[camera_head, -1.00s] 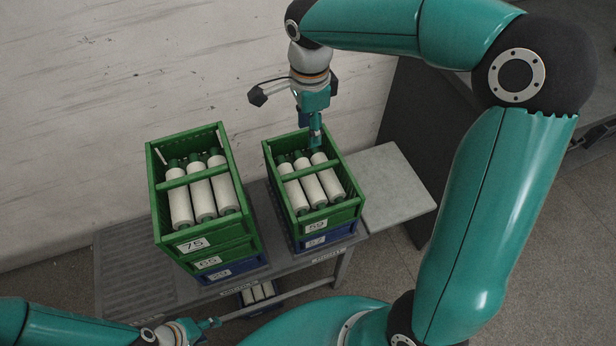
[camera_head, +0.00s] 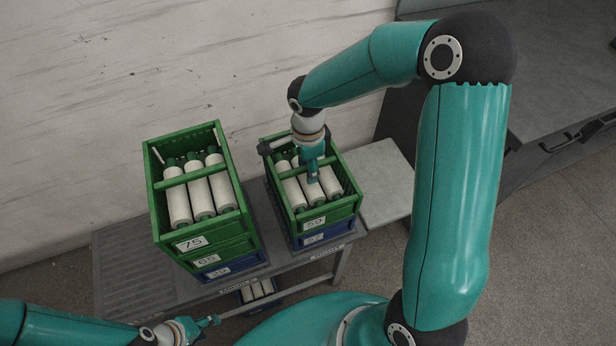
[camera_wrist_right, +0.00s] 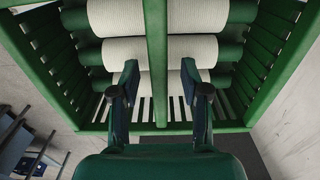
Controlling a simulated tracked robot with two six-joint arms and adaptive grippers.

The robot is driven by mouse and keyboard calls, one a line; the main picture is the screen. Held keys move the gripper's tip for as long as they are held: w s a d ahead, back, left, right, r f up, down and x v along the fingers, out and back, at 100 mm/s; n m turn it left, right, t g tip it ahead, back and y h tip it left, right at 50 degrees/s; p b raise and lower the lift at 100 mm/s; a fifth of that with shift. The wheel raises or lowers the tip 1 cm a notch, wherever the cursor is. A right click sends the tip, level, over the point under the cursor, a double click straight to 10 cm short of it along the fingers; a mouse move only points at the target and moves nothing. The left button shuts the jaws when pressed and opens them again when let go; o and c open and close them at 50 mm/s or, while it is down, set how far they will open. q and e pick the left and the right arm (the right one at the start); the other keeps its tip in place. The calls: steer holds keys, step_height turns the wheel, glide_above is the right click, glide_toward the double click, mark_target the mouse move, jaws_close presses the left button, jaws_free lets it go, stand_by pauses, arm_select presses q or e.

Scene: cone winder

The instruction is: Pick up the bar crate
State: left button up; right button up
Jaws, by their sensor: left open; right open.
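A green crate marked 59 (camera_head: 318,222) holds white rolls and has a bar across its top. It sits on a blue crate marked 57 (camera_head: 314,240) at the right of the rack. My right gripper (camera_head: 313,179) is above the crate's middle, in front of the bar. In the right wrist view the bar (camera_wrist_right: 155,50) runs up the picture between the two open fingers of my right gripper (camera_wrist_right: 158,78); whether they touch it I cannot tell. White rolls (camera_wrist_right: 180,48) lie below. My left gripper (camera_head: 214,321) is open and empty at the lower left.
A taller stack topped by a green crate marked 75 (camera_head: 190,243) stands to the left, with a narrow gap. A grey rack (camera_head: 125,265) carries both stacks. A pale shelf (camera_head: 390,170) to the right is clear. A wall (camera_head: 150,70) is behind.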

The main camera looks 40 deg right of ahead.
steer(key=shift+f, duration=0.3)
jaws_close()
steer(key=shift+r, duration=0.25)
stand_by(0.3)
